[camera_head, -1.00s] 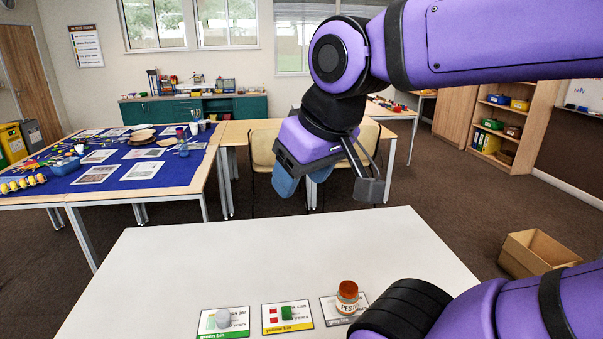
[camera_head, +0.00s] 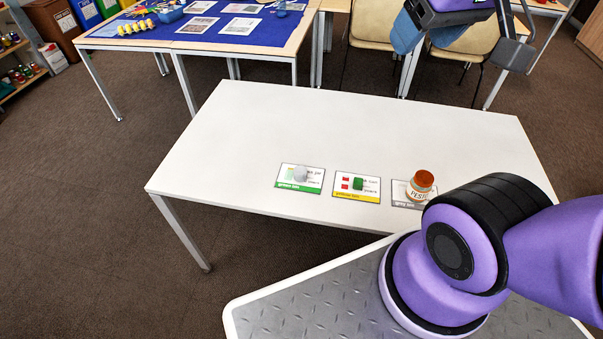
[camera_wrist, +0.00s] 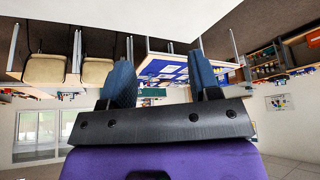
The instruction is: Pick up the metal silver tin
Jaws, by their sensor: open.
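I cannot make out a metal silver tin for certain in either current view. On the white table (camera_head: 300,120), a small pale grey-white object (camera_head: 300,174) stands on the green-edged card (camera_head: 287,184); its material is unclear. A small green object (camera_head: 358,184) is on the yellow-edged card (camera_head: 343,192). A jar with an orange-brown top (camera_head: 423,180) stands on the grey-edged card (camera_head: 400,196). My gripper (camera_wrist: 163,72) is open, with nothing between its blue-padded fingers. In the head view it is partly cut off at the top right, high and away from the cards.
A blue-covered table (camera_head: 222,38) stands at the back left with sheets, yellow items and a blue container (camera_head: 170,13). Beige chairs (camera_head: 370,30) stand behind the white table. Most of the white tabletop is bare. My arm hides its right front part.

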